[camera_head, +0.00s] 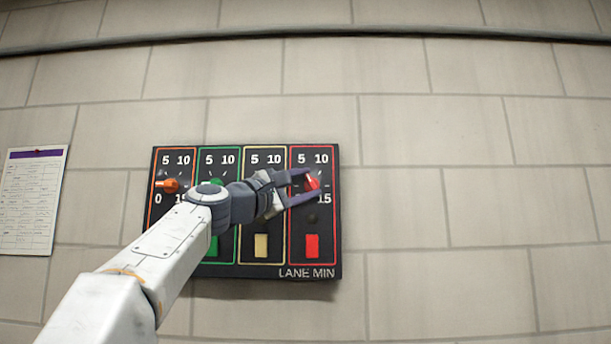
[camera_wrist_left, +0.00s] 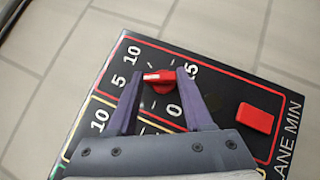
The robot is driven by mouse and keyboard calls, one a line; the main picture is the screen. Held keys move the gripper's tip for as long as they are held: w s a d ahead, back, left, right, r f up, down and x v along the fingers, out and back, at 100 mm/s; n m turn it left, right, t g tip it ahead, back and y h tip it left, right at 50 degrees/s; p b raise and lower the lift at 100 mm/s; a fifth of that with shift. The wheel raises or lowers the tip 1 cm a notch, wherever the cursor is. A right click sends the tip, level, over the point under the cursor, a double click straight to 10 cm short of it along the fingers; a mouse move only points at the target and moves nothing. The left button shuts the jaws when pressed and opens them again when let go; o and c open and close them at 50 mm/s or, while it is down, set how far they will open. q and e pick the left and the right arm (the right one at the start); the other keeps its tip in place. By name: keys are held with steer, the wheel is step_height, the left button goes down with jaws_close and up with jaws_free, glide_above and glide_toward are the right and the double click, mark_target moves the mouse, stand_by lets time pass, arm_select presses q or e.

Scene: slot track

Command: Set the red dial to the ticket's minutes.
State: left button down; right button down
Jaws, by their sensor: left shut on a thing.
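The red dial (camera_head: 313,182) is at the top of the panel's far-right, red-framed lane. In the left wrist view the red dial (camera_wrist_left: 160,84) has a white pointer line facing its 5. My left gripper (camera_head: 304,184) reaches across the panel from the left, its two fingers closed on either side of the red dial; they also show in the left wrist view (camera_wrist_left: 158,73). A white sheet (camera_head: 32,203) with a purple header hangs on the wall at the left. Its print is too small to read. My right gripper is out of view.
The black panel (camera_head: 318,259) is marked LANE MIN. A red button (camera_head: 312,246) and a yellow button (camera_head: 261,246) sit low on it. An orange dial (camera_head: 170,185) is in the left lane. My arm covers part of the green lane. The wall right of the panel is bare.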

arm_select(q)
steer(key=shift+m+g, duration=0.7)
steer(key=shift+m, duration=0.1)
stand_by(0.4)
steer(key=shift+c, duration=1.5)
jaws_free()
steer(key=shift+y, duration=0.3)
steer(key=shift+s+a+f, duration=0.1)
steer(key=shift+s+a, duration=0.1)
steer(key=b+v, duration=0.6)
steer(key=v, duration=0.4)
